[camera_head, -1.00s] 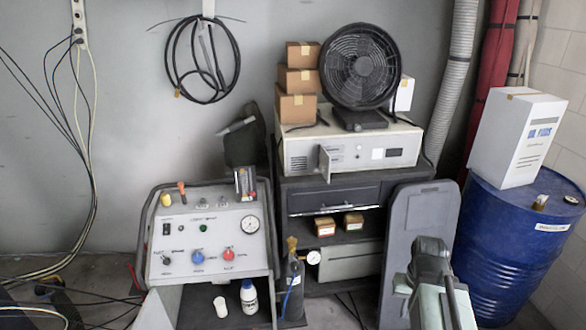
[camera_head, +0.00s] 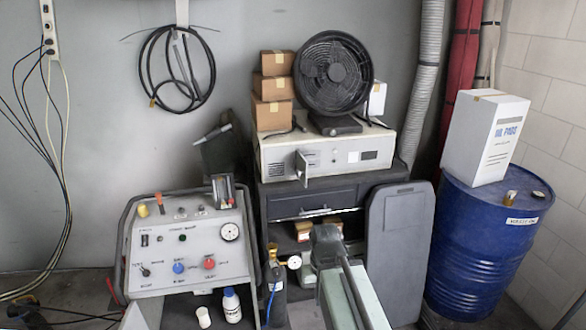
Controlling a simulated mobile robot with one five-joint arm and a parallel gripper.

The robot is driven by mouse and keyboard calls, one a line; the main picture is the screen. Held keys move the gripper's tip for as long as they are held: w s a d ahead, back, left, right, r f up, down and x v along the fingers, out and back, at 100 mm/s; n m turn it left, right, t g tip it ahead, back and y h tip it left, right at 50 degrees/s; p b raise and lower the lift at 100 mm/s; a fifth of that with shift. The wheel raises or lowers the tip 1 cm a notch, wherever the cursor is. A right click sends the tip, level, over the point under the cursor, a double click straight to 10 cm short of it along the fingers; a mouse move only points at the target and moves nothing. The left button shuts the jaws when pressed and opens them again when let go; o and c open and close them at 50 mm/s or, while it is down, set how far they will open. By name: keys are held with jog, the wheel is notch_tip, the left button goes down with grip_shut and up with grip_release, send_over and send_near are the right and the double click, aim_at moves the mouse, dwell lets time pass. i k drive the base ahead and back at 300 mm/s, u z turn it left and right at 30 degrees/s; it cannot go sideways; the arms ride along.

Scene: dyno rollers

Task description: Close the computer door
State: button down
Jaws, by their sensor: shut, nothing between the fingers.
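The computer is a cream, box-shaped case (camera_head: 272,155) on top of the dark cabinet. Its small door (camera_head: 302,169) stands open, swung out from the front and seen nearly edge-on. To its right is the small grey recess or panel (camera_head: 314,158) on the front. My arm rises from the bottom edge and ends in view at a dark joint below and a little right of the door, with a clear gap in the picture. My gripper cannot be made out; it is hidden behind or beyond the arm.
A black fan (camera_head: 333,75) and stacked cardboard boxes (camera_head: 272,90) stand on the case. A grey control console (camera_head: 190,245) is at left. A grey panel (camera_head: 398,245) leans right of the cabinet (camera_head: 275,200), beside a blue drum (camera_head: 480,240) bearing a white box (camera_head: 487,135).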

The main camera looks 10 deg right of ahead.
aim_at(302, 164)
jog(key=i, duration=0.9)
jog(key=z, duration=0.05)
